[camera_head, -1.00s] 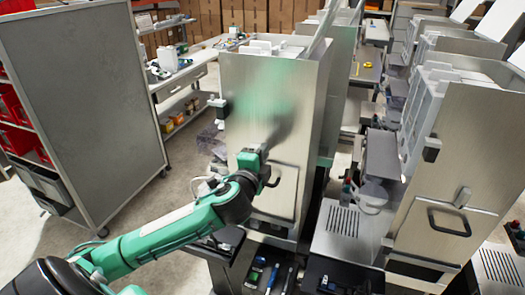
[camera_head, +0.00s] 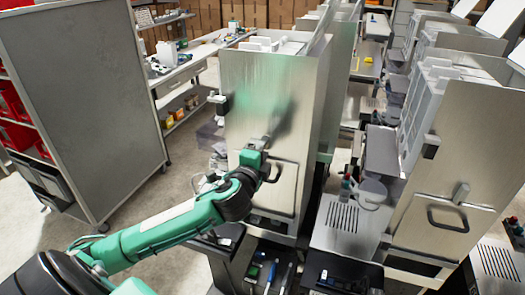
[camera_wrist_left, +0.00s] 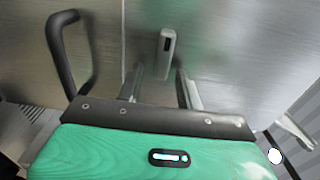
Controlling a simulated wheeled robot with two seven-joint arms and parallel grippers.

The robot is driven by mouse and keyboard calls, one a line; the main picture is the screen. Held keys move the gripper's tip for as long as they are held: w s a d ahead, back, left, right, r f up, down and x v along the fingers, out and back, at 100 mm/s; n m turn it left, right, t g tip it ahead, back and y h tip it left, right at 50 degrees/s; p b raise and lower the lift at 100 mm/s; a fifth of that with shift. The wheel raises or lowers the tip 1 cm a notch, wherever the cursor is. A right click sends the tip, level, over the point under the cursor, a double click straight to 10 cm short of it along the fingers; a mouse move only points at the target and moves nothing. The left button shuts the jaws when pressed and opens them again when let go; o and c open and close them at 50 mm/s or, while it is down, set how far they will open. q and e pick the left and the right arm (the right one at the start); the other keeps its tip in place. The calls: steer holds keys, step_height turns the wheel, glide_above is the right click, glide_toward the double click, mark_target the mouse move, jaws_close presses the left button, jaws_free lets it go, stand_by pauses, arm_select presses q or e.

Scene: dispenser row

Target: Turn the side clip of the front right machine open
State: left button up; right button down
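A tall metal machine (camera_head: 262,100) stands in the middle of the head view, its front panel facing me. My left gripper (camera_head: 262,150) is close to this panel, just left of its dark handle (camera_head: 285,163). In the left wrist view, a small grey clip (camera_wrist_left: 167,52) stands upright on the panel, with the handle (camera_wrist_left: 62,50) to its left. The two fingers of my left gripper (camera_wrist_left: 162,80) are apart, pointing at the clip, which shows between and just beyond them. I cannot tell whether they touch it. The gripper hides this clip in the head view. My right gripper is not in view.
Another machine (camera_head: 465,130) stands at the right, with its own clip (camera_head: 461,193) and handle (camera_head: 449,219). A grey cabinet (camera_head: 85,100) stands at the left. Floor (camera_head: 190,178) is free between the cabinet and the middle machine. Small tools lie on a dark surface below.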

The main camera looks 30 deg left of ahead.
arm_select(q)
steer(key=shift+s, duration=0.1)
steer(key=p+v, duration=0.3)
steer(key=v, duration=1)
steer(key=shift+s+d, duration=0.15)
steer(key=shift+s, duration=0.1)
stand_by(0.5)
